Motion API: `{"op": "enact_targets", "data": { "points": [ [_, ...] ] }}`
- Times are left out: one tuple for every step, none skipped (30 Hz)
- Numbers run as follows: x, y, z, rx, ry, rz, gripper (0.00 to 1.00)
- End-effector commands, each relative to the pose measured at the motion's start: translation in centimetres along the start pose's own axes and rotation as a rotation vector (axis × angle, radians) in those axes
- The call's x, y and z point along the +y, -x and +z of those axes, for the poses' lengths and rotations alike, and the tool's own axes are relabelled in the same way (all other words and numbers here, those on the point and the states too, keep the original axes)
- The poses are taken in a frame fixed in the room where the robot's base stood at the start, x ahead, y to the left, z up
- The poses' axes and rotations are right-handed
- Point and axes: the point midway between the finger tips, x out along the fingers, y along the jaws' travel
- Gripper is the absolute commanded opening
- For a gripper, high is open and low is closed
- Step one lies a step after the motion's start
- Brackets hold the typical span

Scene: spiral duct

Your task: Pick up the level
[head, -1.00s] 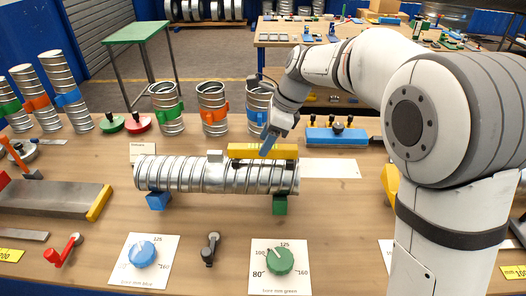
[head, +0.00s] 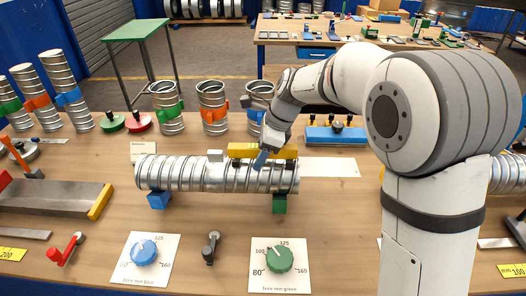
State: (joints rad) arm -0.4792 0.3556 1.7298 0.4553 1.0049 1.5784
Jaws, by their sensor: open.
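The level (head: 237,149) is a long yellow bar behind the upper edge of the horizontal spiral duct (head: 190,174). Its middle and right part are partly covered by my gripper. My gripper (head: 261,158) points down, with a blue-grey finger in front of the level and over the right half of the duct. The jaws are open and hold nothing that I can see. The far finger is hidden, so I cannot tell whether the jaws straddle the level. The duct rests on a blue block (head: 158,200) and a green block (head: 279,204).
Short upright duct pieces with green (head: 168,109) and orange (head: 212,107) clamps stand behind. A blue tool holder (head: 337,135) is at back right. Blue (head: 144,253) and green (head: 280,258) dials lie in front. A white sheet (head: 330,167) lies right of the duct.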

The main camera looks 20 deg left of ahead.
Motion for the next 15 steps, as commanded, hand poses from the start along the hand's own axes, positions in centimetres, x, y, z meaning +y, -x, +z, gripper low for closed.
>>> {"op": "enact_targets", "data": {
  "points": [
    [0.01, -0.06, -0.02, 0.000, 0.000, 0.000, 0.51],
    [0.01, -0.10, -0.03, 0.000, 0.000, 0.000, 0.51],
    [0.01, -0.13, -0.04, 0.000, 0.000, 0.000, 0.51],
    [0.01, -0.15, -0.04, 0.000, 0.000, 0.000, 0.51],
    [0.02, -0.16, -0.04, 0.000, 0.000, 0.000, 0.51],
    [0.02, -0.17, -0.04, 0.000, 0.001, 0.000, 0.51],
    [0.02, -0.17, -0.04, 0.000, 0.001, 0.001, 0.51],
    [0.02, -0.18, -0.04, 0.000, 0.001, 0.001, 0.51],
    [0.02, -0.18, -0.04, 0.000, 0.001, 0.001, 0.51],
    [0.02, -0.18, -0.04, 0.000, 0.001, 0.001, 0.51],
    [0.03, -0.18, -0.04, 0.000, 0.001, 0.001, 0.51],
    [0.03, -0.18, -0.03, 0.000, 0.001, 0.001, 0.48],
    [0.03, -0.18, -0.03, 0.000, 0.001, 0.001, 0.45],
    [0.03, -0.18, -0.03, 0.000, 0.001, 0.001, 0.43],
    [0.03, -0.18, -0.02, 0.000, 0.001, 0.001, 0.39]
  ]
}}
